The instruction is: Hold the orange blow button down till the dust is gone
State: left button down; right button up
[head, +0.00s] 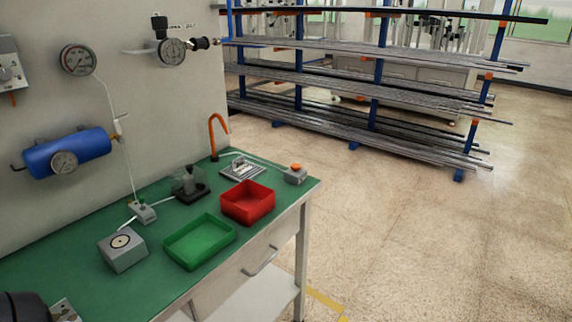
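The orange blow button (296,167) sits on top of a small grey box (295,177) at the far right corner of the green bench. It stands up from the box and nothing touches it. A thin pale line runs from the box along the back of the bench. An orange curved tube (214,130) rises behind a flat grey metal plate (242,168). Dust is too small to make out on the plate.
A red tray (248,213) stands in front of the plate, with a green tray (167,259) nearer. A clear-topped dark device (190,196) and a grey box with a round top (105,262) stand on the bench (60,262). Open floor (420,240) lies to the right.

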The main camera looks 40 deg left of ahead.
aim_at(296, 167)
jog(key=u, duration=0.8)
